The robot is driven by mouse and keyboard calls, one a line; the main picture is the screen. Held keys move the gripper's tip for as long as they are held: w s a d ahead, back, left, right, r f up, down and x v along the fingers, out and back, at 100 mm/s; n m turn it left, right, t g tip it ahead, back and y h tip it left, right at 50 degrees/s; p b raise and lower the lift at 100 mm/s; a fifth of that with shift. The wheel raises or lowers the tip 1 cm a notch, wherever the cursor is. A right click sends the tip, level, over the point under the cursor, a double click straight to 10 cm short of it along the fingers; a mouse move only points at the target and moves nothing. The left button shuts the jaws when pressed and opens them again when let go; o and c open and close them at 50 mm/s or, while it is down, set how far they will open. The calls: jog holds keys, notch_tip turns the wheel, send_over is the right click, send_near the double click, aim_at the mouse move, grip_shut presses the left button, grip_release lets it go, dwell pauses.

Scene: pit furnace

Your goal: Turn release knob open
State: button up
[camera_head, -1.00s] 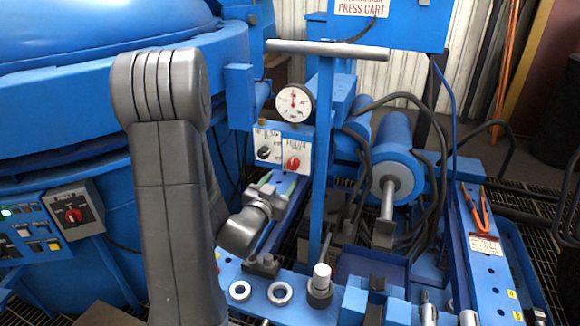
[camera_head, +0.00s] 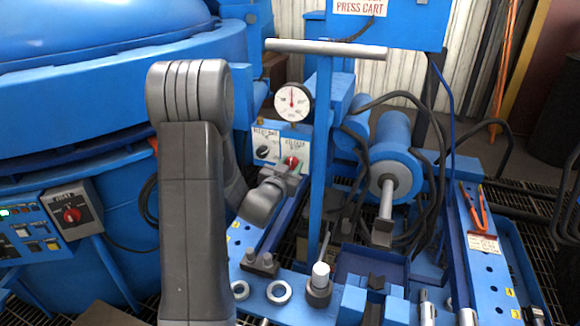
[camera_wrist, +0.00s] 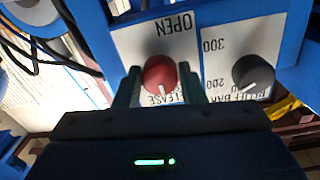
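The red release knob (camera_wrist: 160,73) sits on a white plate (camera_wrist: 132,42) on the blue press cart, and its lettering appears upside down in the wrist view. "OPEN" reads above the knob, and the lower label is partly hidden by a finger. A pale mark shows at the knob's lower edge. My gripper (camera_wrist: 161,90) has one finger on each side of the knob, with narrow gaps apparently left between fingers and knob. In the head view the red knob (camera_head: 291,161) shows just above my gripper (camera_head: 289,174), which partly covers the plate.
A black relief knob (camera_wrist: 252,73) stands beside the red one. A round gauge (camera_head: 293,102) is above the plates. A blue upright with a grey crossbar (camera_head: 326,48) stands right of the knobs. Black hoses (camera_head: 425,150) and a blue cylinder (camera_head: 395,165) lie farther right.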

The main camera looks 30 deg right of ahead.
jog(key=c, duration=0.5)
jog(key=shift+o, duration=0.2)
